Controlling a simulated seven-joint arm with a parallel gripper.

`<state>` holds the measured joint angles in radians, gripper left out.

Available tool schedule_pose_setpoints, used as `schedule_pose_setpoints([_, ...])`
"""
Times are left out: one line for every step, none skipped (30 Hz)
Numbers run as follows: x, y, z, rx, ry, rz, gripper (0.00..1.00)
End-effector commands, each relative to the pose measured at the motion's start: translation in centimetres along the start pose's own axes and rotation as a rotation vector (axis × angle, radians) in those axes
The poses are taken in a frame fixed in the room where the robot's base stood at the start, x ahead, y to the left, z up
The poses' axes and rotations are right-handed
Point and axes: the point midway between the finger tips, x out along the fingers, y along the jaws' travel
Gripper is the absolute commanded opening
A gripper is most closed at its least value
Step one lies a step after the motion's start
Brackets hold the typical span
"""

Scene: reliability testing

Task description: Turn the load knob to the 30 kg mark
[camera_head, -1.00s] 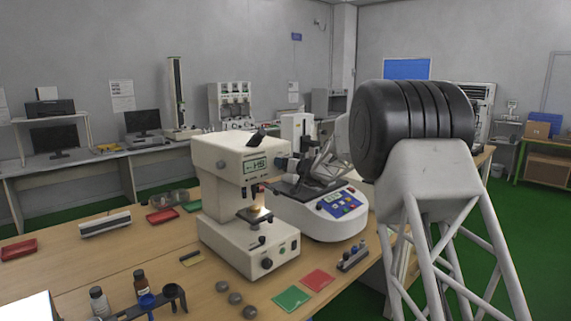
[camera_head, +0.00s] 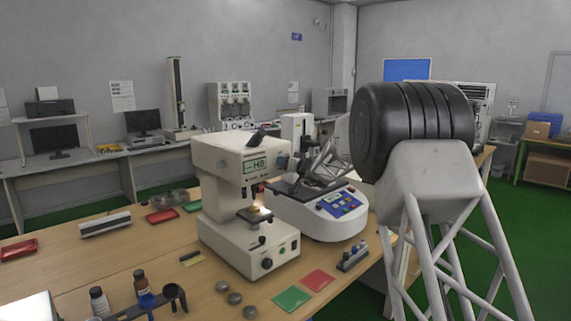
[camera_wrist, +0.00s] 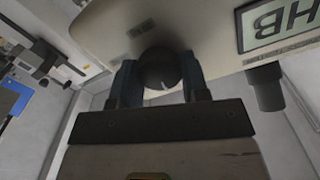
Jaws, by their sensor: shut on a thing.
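The load knob (camera_wrist: 160,68) is a round dark knob with a short white index line, on the side of the hardness tester's pale head in the wrist view. My gripper (camera_wrist: 160,76) is shut on it, with one blue-grey finger on each side. The white line points toward the gripper's body. No load figures are readable around the knob, so I cannot tell its setting. In the head view the cream hardness tester (camera_head: 226,165) stands on the bench with a green "HB" display. There the knob is hidden behind the tester's right side.
A second white instrument with a blue panel (camera_head: 341,203) stands close to the tester's right. Round metal blocks (camera_head: 235,299), a green plate (camera_head: 291,298) and a red plate (camera_head: 318,280) lie in front. Bottles (camera_head: 99,301) stand at the front left.

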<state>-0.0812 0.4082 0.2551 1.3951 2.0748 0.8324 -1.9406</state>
Motion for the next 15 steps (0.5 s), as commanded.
schedule_pose_setpoints([-0.01,-0.02,0.08,0.028,-0.001,-0.001,0.18])
schedule_pose_setpoints([-0.01,-0.02,0.07,0.048,-0.001,-0.001,0.18])
schedule_pose_setpoints([-0.02,-0.02,0.08,0.076,-0.001,-0.001,0.18])
schedule_pose_setpoints([-0.02,-0.01,0.1,0.099,-0.001,0.0,0.18])
schedule_pose_setpoints([-0.03,-0.01,0.09,0.122,-0.001,0.0,0.18])
schedule_pose_setpoints([-0.04,-0.02,0.05,0.156,-0.001,0.0,0.18])
schedule_pose_setpoints([-0.04,-0.01,0.06,0.181,-0.001,0.0,0.18])
schedule_pose_setpoints([-0.04,0.01,0.09,0.208,-0.001,0.0,0.18])
schedule_pose_setpoints([-0.03,0.03,0.12,0.245,-0.001,0.0,0.18])
schedule_pose_setpoints([-0.02,0.04,0.1,0.272,-0.001,0.0,0.18])
schedule_pose_setpoints([-0.02,0.04,0.09,0.3,-0.001,0.0,0.18])
schedule_pose_setpoints([-0.03,0.05,0.11,0.339,-0.001,0.0,0.18])
schedule_pose_setpoints([-0.04,0.06,0.14,0.368,-0.001,0.0,0.18])
schedule_pose_setpoints([-0.05,0.07,0.15,0.396,-0.001,0.0,0.18])
schedule_pose_setpoints([-0.05,0.06,0.1,0.435,-0.001,0.0,0.18])
